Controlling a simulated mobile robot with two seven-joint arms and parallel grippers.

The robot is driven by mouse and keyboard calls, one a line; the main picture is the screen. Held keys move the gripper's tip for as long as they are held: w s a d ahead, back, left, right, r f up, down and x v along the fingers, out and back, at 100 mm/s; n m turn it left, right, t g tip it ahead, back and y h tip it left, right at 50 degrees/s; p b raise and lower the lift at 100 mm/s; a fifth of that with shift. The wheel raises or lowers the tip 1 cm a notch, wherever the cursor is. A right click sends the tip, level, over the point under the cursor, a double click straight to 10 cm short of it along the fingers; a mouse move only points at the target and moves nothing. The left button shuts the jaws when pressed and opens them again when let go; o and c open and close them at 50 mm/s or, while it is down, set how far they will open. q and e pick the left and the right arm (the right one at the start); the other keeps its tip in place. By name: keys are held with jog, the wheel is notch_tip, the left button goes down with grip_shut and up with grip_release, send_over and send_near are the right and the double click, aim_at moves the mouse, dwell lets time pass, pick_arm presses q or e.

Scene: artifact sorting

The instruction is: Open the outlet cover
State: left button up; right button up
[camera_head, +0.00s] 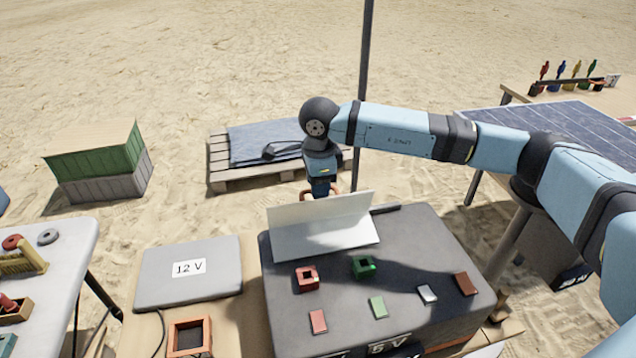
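The outlet cover, a white panel (318,224), stands raised and tilted along the back of a dark grey box (415,260) marked 5 V. A red square socket (307,278) and a green square socket (363,266) show on the box top in front of it. My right gripper (331,192) points down just behind the panel's upper edge. The panel hides its fingertips, so I cannot tell whether it touches the panel or is open or shut. My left gripper is not in view.
Red, green, silver and brown small blocks lie along the dark box's front. A vertical pole (363,90) stands behind. A solar panel (540,127) is at right. Tools lie on a pale table (62,262) at left.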

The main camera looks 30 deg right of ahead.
notch_tip(320, 180, up, 14)
jog(key=p, duration=0.1)
jog(key=shift+s, duration=0.45)
jog(key=shift+a, duration=0.1)
